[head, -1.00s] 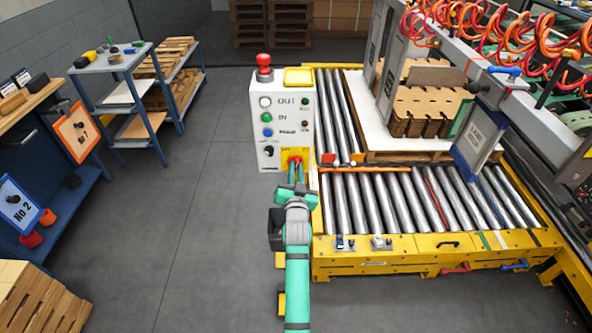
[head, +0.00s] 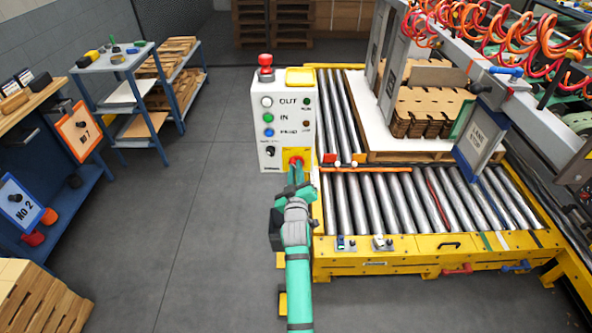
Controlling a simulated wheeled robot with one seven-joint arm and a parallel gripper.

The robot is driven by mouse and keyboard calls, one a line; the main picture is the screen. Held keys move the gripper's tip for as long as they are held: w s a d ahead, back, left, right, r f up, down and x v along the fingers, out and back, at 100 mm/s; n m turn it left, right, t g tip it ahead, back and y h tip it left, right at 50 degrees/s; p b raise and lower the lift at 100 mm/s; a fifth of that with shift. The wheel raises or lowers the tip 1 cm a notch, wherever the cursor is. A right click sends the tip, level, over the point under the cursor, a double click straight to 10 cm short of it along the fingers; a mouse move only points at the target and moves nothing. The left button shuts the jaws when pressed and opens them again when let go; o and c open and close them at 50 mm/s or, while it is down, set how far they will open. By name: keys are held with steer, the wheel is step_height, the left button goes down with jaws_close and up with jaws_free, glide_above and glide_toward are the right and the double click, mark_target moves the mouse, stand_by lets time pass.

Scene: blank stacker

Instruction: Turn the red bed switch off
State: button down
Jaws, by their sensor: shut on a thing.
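The red bed switch (head: 294,160) sits on a yellow plate (head: 306,154) at the bottom right of the white control box (head: 285,105). Only a little red shows above my fingers, so its exact turn position is hidden. My gripper (head: 296,172) reaches up from below with its teal fingers at the switch. The fingers look close together and shut on it. The gripper appears tilted, with its body down and slightly left of the fingers.
A red emergency button (head: 265,63) stands on top of the box. A black selector knob (head: 270,151) is left of the yellow plate. The roller conveyor (head: 400,200) is close on the right. Grey floor (head: 200,230) is open on the left.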

steer(key=shift+n, duration=1.1)
steer(key=c, duration=1.8)
jaws_free()
steer(key=shift+o, duration=0.2)
steer(key=shift+a, duration=0.15)
steer(key=s, duration=1)
steer(key=shift+s, duration=0.4)
steer(key=shift+w, duration=0.1)
